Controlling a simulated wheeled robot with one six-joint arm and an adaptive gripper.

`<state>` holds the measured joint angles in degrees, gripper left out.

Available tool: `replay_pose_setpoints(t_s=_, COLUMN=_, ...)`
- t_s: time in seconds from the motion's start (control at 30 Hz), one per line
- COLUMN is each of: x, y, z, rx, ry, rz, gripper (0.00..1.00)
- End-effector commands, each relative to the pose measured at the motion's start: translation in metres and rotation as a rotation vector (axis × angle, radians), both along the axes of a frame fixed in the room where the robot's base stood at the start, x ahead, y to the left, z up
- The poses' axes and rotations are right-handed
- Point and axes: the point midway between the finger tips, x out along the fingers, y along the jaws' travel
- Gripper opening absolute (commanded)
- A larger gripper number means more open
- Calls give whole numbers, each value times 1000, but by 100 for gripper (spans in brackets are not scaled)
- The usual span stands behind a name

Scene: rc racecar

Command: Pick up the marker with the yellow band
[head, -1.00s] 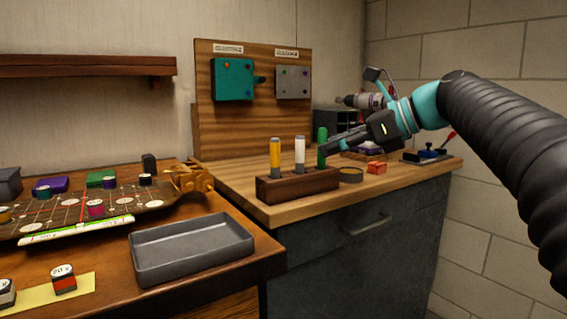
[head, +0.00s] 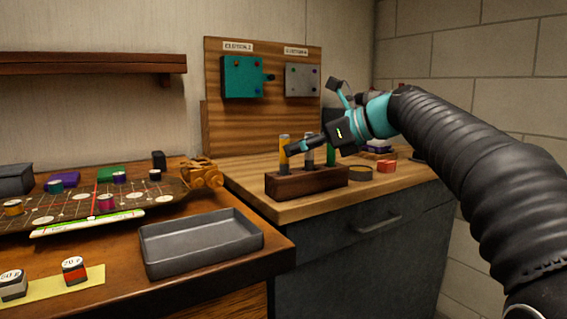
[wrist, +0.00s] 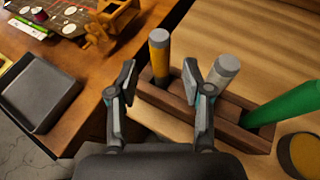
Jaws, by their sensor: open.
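The yellow marker (head: 284,140) stands upright in a wooden holder (head: 310,184), its grey cap on top. It also shows in the wrist view (wrist: 160,54). A white marker (wrist: 224,72) and a green marker (wrist: 287,103) stand to its right in the same holder. My gripper (wrist: 160,84) is open and empty. In the wrist view the yellow marker is just beyond the gap between the fingertips, and the right fingertip is close beside the white marker; contact cannot be told. In the head view my gripper partly hides the markers.
A grey tray (head: 202,246) sits on the left table, beside a game board (head: 75,208) with several pieces. A round tin (head: 360,173) and a red block (head: 387,166) lie right of the holder. A wooden panel (head: 262,120) stands behind. The counter front is clear.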

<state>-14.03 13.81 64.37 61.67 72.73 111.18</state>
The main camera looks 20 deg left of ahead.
Motion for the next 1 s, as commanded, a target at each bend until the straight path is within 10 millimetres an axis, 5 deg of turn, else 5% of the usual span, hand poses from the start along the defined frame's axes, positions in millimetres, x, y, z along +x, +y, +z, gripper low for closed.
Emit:
replay_pose_setpoints(t_s=0.27, x=8, y=35, z=-14, rx=0, ry=1, rz=2, gripper=50)
replay_pose_setpoints(t_s=0.53, x=9, y=38, z=-15, rx=0, ry=0, rz=0, gripper=50)
replay_pose_setpoints(t_s=0.73, x=9, y=38, z=-15, rx=0, ry=0, rz=0, gripper=0)
replay_pose_setpoints(t_s=1.0, x=8, y=38, z=-15, rx=0, ry=0, rz=0, gripper=0)
